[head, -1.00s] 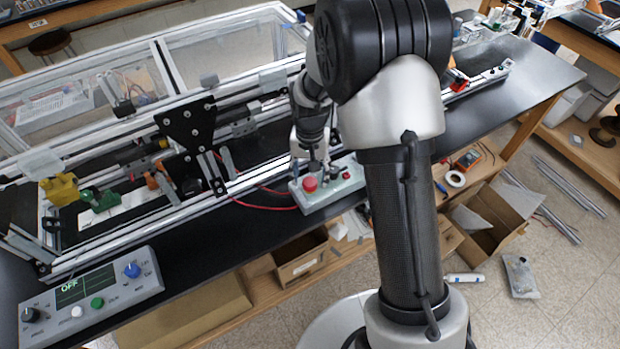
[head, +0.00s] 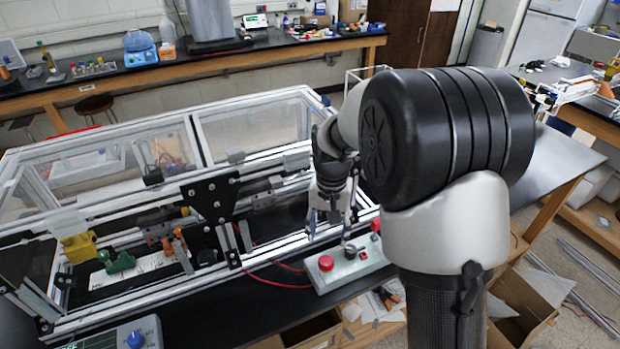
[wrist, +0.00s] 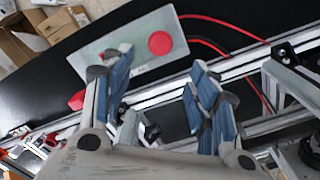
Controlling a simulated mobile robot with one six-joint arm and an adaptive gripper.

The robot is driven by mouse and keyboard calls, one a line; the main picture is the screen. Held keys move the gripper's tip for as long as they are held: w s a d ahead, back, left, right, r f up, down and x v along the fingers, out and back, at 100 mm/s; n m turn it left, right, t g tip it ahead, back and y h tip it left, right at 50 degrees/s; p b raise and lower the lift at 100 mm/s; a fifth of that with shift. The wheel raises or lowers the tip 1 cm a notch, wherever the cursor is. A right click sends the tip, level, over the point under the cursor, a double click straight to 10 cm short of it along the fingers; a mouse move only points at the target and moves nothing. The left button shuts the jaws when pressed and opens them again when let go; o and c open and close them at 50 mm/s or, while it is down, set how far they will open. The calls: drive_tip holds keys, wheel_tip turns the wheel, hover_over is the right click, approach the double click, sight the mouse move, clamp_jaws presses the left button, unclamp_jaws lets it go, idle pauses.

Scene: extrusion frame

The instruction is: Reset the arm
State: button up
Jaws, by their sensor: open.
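My gripper (head: 330,207) hangs from my arm in the middle of the head view, above the near rail of the extrusion frame (head: 160,275) and just behind a grey control box. In the wrist view my gripper (wrist: 160,80) shows two blue-padded fingers spread apart with nothing between them. The control box (head: 340,270) has a red button (head: 326,263) on its left, a knob in its middle and another red button at its right end. The box also shows in the wrist view (wrist: 130,60), beyond the fingertips. My arm hides part of the bench at right.
The extrusion frame with clear panels fills the left of the bench. A black plate (head: 212,200) stands upright on it, left of my gripper. Red cables (head: 272,284) run from the control box. A panel with a blue knob (head: 135,340) sits at the lower left. Bare bench shows at right.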

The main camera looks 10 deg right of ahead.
drive_tip(key=s+r+n+t+b, duration=0.2)
drive_tip(key=s+r, duration=0.9)
drive_tip(key=s+n+t+b, duration=0.1)
drive_tip(key=s+n+t, duration=0.1)
drive_tip(key=s, duration=1.3)
drive_tip(key=shift+r+t, duration=0.3)
drive_tip(key=shift+r, duration=0.15)
drive_tip(key=shift+c, duration=0.4)
idle(1.0)
